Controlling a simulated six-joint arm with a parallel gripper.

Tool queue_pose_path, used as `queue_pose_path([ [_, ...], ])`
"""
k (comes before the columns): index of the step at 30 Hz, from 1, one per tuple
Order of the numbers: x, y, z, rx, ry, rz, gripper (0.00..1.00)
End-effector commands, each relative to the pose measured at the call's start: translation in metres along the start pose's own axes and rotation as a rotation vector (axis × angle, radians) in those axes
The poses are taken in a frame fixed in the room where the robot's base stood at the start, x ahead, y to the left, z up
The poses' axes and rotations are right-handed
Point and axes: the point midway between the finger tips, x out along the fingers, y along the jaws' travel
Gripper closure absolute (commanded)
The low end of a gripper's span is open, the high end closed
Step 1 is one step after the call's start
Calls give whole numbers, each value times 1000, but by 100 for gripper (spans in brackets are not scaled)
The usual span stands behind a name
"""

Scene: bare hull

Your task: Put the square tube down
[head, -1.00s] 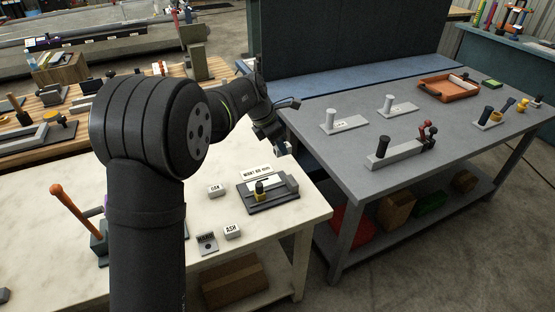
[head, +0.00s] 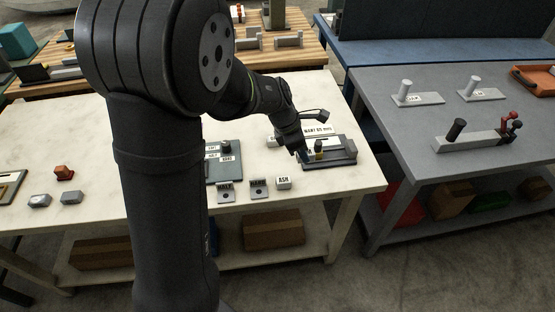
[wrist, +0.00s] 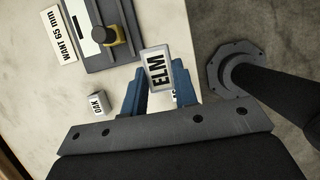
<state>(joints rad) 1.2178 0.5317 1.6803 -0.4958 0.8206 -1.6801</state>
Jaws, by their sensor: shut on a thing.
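In the wrist view, the square tube (wrist: 157,66) is a short pale grey piece with a white ELM label, held between the blue fingers of my gripper (wrist: 159,90). My gripper is shut on it, with the bench top below. In the head view, my gripper (head: 299,147) is over the cream bench (head: 90,130), beside the left end of a dark fixture (head: 330,163). The tube cannot be made out clearly in the head view. How high it hangs above the bench is hard to tell.
The fixture carries a yellow-and-black knob (wrist: 114,36); a WANT 65 mm card (wrist: 58,35) lies beside it. An OAK block (wrist: 97,103) and an ASH block (head: 283,183) stand close by. Labelled plates (head: 259,193) sit near the front edge.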

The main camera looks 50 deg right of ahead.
Motion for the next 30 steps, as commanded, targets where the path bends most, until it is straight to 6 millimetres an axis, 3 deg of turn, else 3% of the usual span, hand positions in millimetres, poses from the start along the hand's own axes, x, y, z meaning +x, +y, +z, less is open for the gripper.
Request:
queue_pose_path([
  [9,24,57,-59,-6,1,-1,96],
  [13,30,73,-74,-3,0,0,96],
  [20,37,81,-84,-2,0,-1,96],
  [27,68,81,-96,-2,1,-2,96],
  [30,70,81,-97,-1,0,0,96],
])
